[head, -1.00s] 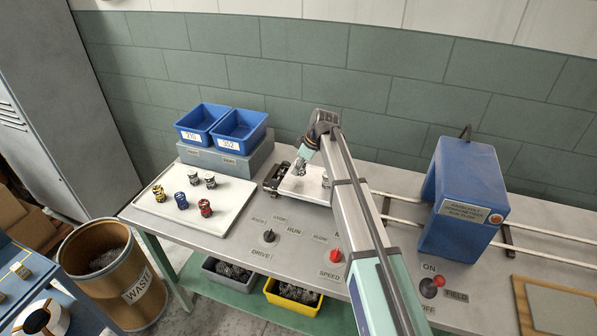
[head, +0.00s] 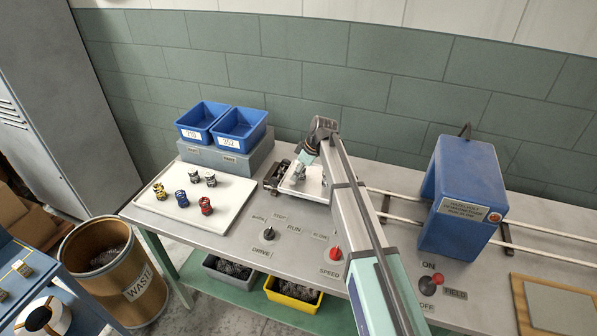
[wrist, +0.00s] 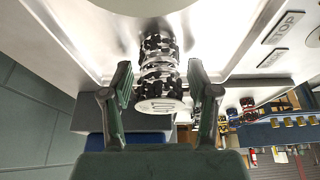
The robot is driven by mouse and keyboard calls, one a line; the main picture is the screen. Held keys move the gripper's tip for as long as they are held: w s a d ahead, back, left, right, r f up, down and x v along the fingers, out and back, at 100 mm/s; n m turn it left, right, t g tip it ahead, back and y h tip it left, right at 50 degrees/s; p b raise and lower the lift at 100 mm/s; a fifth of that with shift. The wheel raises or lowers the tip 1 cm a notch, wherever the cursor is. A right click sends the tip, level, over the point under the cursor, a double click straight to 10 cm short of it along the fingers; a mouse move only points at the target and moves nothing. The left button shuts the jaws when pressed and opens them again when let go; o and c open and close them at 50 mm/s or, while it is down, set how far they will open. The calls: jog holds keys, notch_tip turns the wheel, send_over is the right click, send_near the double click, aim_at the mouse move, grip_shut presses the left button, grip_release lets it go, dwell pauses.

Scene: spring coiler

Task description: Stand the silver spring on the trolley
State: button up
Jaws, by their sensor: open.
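A silver spring with dark coils (wrist: 158,62) shows in the wrist view between my fingers. A pale round end with a mark faces the camera, and the far end meets a pale surface. My gripper (wrist: 160,103) is open, with one finger on each side and a gap visible to the spring. In the head view my gripper (head: 298,172) is low over the white-topped trolley (head: 314,189); the spring there is too small to tell from the fingers. My arm hides the right part of the trolley.
A white tray (head: 232,217) at the left holds yellow, blue, red and two silver-grey springs. Blue bins (head: 240,127) stand on a grey block behind it. The blue demagnetiser housing (head: 462,195) spans white rails at the right. Knobs (head: 332,253) are at the table's front.

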jog(key=b+v, duration=0.2)
jog(key=v, duration=1)
jog(key=shift+r+b, duration=0.15)
jog(key=shift+b, duration=0.25)
jog(key=shift+a, duration=0.1)
